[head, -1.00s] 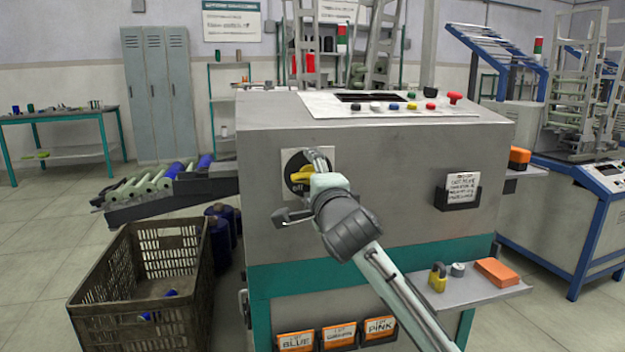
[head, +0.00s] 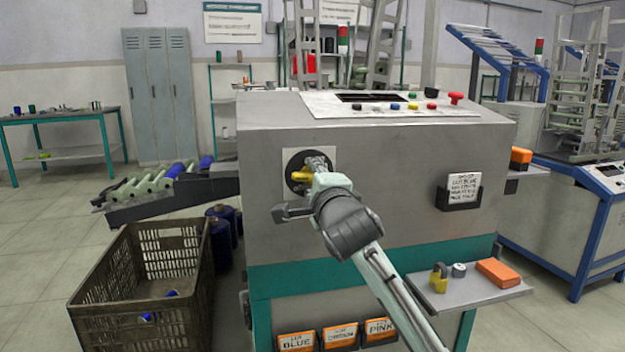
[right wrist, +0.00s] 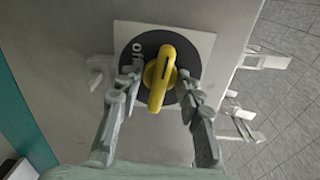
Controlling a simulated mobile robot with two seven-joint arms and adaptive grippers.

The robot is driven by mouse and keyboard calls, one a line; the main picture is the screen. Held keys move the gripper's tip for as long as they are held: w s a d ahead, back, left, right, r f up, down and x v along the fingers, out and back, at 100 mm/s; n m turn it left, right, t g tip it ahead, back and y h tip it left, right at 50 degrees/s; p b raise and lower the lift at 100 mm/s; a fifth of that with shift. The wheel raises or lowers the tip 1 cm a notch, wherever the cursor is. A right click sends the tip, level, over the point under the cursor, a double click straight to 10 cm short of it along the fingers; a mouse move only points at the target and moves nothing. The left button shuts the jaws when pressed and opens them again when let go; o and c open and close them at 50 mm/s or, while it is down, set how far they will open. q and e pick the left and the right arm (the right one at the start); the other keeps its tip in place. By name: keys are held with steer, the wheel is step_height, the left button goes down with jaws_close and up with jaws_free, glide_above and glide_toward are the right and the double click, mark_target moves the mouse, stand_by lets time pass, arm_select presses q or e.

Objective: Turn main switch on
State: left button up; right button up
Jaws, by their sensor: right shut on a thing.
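The main switch is a yellow rotary handle (head: 301,176) on a black round dial (head: 291,164), set in a pale square plate (head: 327,156) on the machine's grey front. My right gripper (head: 311,168) is at the switch and hides part of the handle and dial. In the right wrist view, the yellow handle (right wrist: 161,80) lies between the two fingers of my right gripper (right wrist: 158,86), which is shut on it. There the handle runs nearly up and down, slightly tilted. White marks show on the dial's left side. My left gripper is not in view.
The machine's sloped top (head: 400,104) carries several coloured buttons. A small shelf (head: 450,292) at its right holds a padlock (head: 439,277) and an orange box (head: 497,272). A brown crate (head: 142,290) stands at the left. Floor is clear at the far left.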

steer(key=shift+m, duration=1.4)
steer(key=shift+a+m, duration=0.1)
steer(key=shift+m, duration=0.2)
steer(key=shift+m+p, duration=0.5)
steer(key=shift+m, duration=0.7)
steer(key=shift+f+m, duration=0.1)
steer(key=shift+m, duration=0.3)
